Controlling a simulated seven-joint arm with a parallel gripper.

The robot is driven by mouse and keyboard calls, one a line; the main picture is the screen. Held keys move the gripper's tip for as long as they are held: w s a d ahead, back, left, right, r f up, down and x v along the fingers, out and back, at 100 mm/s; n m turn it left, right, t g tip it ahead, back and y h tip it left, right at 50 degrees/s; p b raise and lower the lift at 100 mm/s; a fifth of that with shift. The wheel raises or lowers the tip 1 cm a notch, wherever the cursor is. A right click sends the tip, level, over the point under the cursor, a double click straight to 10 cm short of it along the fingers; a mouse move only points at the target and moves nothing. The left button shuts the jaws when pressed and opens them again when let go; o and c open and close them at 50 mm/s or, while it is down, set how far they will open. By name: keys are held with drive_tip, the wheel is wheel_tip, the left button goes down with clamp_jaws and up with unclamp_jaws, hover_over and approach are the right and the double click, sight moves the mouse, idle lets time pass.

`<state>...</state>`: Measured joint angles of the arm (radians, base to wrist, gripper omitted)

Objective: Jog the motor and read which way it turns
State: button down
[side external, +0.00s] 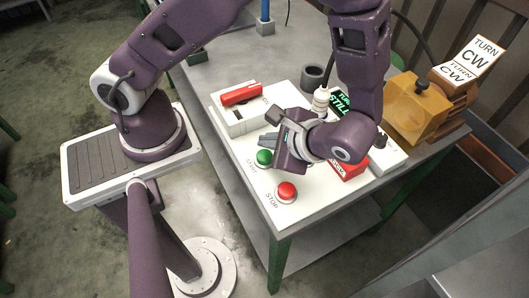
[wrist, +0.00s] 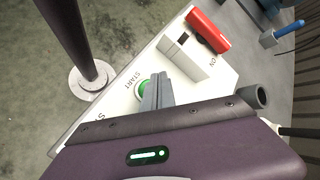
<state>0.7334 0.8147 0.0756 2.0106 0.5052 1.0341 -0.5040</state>
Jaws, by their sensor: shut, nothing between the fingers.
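The green START button (side external: 264,158) and the red STOP button (side external: 286,192) sit on a white control panel (side external: 236,140). My gripper (side external: 268,140) is shut and empty, its fingertips right by the START button. In the wrist view, the shut fingers (wrist: 158,92) overlap part of the green button (wrist: 144,90); I cannot tell whether they touch it. A red lever (side external: 241,94) lies on a white switch box (side external: 238,118), with ON lettering near it in the wrist view. A dark display (side external: 342,103) shows green letters reading TURN STILL, partly hidden by my arm.
A red box (side external: 349,169) sits near my wrist. A dark grey cup (side external: 314,76) and a blue-handled tool (side external: 265,12) stand farther back.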

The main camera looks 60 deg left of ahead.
sight(262, 152)
drive_tip(key=shift+f, duration=0.7)
drive_tip(key=shift+f, duration=0.1)
idle(1.5)
drive_tip(key=shift+f, duration=0.35)
drive_tip(key=shift+f, duration=0.85)
idle(0.8)
drive_tip(key=shift+r, duration=1.3)
drive_tip(key=shift+r, duration=2.5)
